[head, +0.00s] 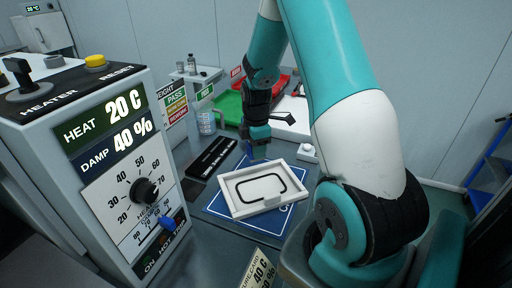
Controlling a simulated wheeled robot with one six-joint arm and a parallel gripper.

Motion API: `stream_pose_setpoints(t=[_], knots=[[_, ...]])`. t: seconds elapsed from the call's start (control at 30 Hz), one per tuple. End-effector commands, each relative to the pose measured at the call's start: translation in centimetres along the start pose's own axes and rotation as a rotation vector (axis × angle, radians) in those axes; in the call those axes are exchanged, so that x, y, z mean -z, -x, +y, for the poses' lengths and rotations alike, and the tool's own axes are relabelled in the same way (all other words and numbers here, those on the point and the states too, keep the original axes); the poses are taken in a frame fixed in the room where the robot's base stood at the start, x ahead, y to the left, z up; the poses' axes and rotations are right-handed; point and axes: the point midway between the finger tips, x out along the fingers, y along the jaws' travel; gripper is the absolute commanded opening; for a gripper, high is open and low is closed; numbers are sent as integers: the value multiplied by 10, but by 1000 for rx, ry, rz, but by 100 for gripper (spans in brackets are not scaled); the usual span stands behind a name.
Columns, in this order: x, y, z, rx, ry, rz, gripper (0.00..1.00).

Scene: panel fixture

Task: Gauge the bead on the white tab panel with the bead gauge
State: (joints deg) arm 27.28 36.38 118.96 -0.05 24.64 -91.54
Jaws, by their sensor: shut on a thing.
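The white panel (236,204) lies on a blue mat (216,206) in the head view. A black bead (262,178) runs around its face as a rounded loop, with a gap near the front edge. A small pale tab (271,201) sits at that gap. My gripper (258,153) is just above the panel's back edge, pointing down. It is shut on a small dark blue piece, which looks like the bead gauge; the fingers hide much of it. I cannot tell whether its tip touches the panel.
A grey control box (130,175) with a dial stands at the left. A black slotted holder (211,158) lies left of the panel. Behind are a clear measuring jug (207,122), a green tray (229,108) and a red tray (277,83). A card (258,272) stands in front.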

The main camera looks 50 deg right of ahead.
Motion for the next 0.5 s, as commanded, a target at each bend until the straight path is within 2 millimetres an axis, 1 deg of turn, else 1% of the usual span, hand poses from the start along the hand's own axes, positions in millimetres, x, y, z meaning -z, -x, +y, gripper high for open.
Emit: stream_pose_setpoints(t=[0.17, 0.5], knots=[[0, -11, 0, 0, 0, 0, 9], [0, -46, 0, 0, -1, 0, 9]])
